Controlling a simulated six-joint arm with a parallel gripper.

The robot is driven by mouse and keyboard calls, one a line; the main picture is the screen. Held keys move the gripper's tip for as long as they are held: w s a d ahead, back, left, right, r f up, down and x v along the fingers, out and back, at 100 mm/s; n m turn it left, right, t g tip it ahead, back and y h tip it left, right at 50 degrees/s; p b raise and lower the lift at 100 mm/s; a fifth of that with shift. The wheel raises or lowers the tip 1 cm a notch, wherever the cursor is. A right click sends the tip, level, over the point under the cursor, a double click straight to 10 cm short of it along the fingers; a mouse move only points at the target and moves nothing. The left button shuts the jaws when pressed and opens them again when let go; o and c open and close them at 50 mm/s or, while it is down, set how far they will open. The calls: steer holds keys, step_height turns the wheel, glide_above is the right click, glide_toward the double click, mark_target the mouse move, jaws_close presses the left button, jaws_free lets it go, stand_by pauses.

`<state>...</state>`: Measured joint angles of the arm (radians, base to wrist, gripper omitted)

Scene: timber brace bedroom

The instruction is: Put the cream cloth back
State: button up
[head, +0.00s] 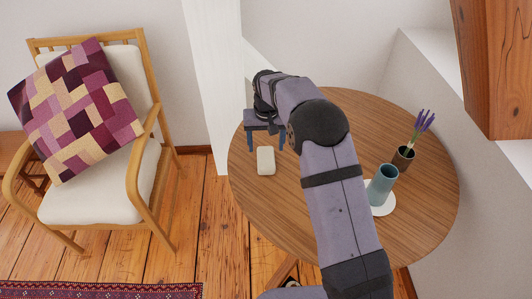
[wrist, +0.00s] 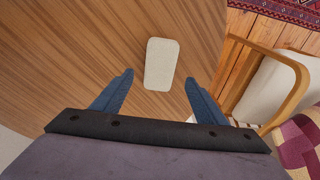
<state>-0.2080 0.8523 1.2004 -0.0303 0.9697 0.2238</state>
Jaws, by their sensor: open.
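The cream cloth (head: 266,161) is a small folded rectangle with rounded corners. It lies flat on the round wooden table (head: 275,215), near the table's left edge in the head view. In the wrist view the cloth (wrist: 161,64) lies ahead of the fingertips, in line with the gap between them. My gripper (head: 264,142) is open and empty, with its blue fingers just behind the cloth in the head view. In the wrist view my gripper (wrist: 158,82) shows its two fingers spread wide, wider than the cloth. The fingers do not touch the cloth.
A wooden armchair (head: 95,206) with a patchwork cushion (head: 75,110) stands left. A white post (head: 211,80) rises behind the table's left edge.

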mark_target(267, 161)
steer(key=shift+s+r, duration=0.15)
steer(key=shift+r, duration=0.95)
steer(key=shift+s+r, duration=0.15)
steer(key=shift+r, duration=0.95)
steer(key=s+d, duration=0.3)
steer(key=s, duration=0.7)
steer(key=s+d+f+g, duration=0.1)
steer(key=s+d, duration=0.3)
steer(key=s, duration=0.7)
steer(key=s+d, duration=0.4)
steer(key=s, duration=0.7)
steer(key=shift+s+f, duration=0.2)
steer(key=shift+f, duration=0.2)
step_height(267, 161, up, 5)
steer(key=p, duration=0.4)
steer(key=shift+f, duration=0.15)
